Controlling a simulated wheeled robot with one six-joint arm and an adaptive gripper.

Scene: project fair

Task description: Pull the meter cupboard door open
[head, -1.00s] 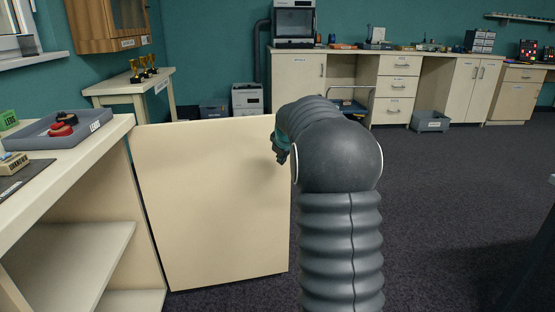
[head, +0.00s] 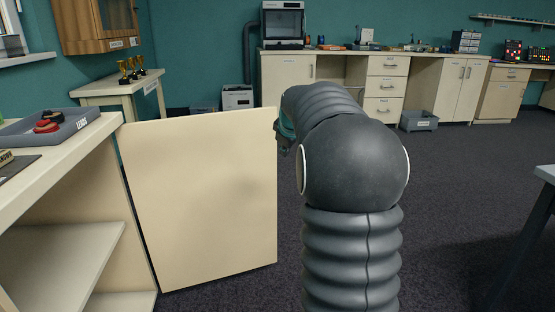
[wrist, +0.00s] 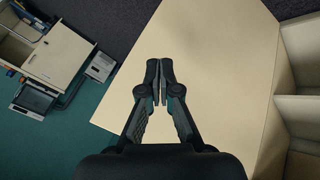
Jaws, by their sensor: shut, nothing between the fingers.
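The cream cupboard door (head: 205,200) stands swung wide open from the cabinet on the left in the head view, with bare shelves (head: 75,262) showing inside. The door panel also fills the middle of the wrist view (wrist: 215,65). My gripper (wrist: 160,62) is shut and empty, its fingertips together in front of the door's face in the wrist view. Whether the fingers touch the door I cannot tell. In the head view my gripper (head: 284,138) is mostly hidden behind my arm, by the door's upper free edge. No handle shows on the visible face.
A grey tray (head: 80,121) with red and black items sits on the left cabinet top. A small table with trophies (head: 128,88) stands behind the door. A grey bin (head: 419,121) is on the floor by the back counter. The floor (head: 455,190) on the right is clear; a table edge (head: 545,172) shows far right.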

